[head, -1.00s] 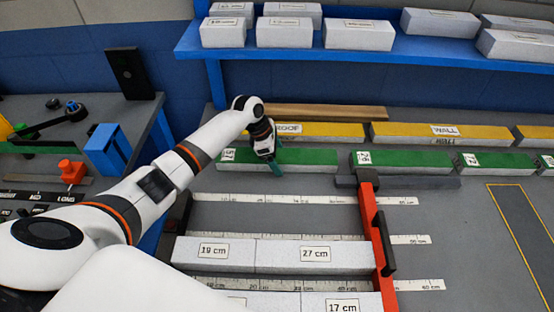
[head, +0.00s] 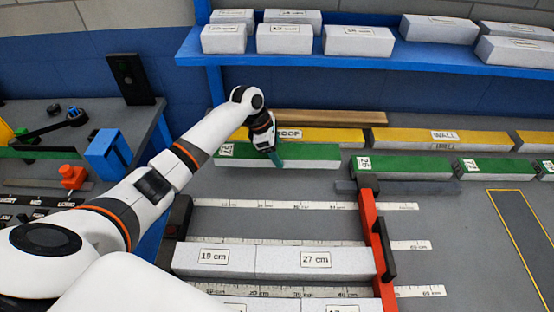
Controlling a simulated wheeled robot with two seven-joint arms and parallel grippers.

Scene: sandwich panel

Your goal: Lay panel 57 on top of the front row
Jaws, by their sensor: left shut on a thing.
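Panel 57 (head: 318,153), a long block with a green top and pale front, is at the left end of the green panels in the head view. Its 57 label shows at its left end. My left gripper (head: 274,157) is shut on it near its middle, and it appears raised slightly. One row of white blocks, labelled 19 cm (head: 212,258) and 27 cm (head: 315,261), lies in the frame nearer me. A nearer row (head: 315,305) is cut off by the bottom edge. My right gripper is not in view.
A red bar (head: 371,225) with a black handle borders the rows on the right. Measuring strips (head: 305,205) lie between the rows. Yellow panels (head: 425,138) lie behind the green ones. A blue shelf (head: 390,61) with white blocks stands at the back.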

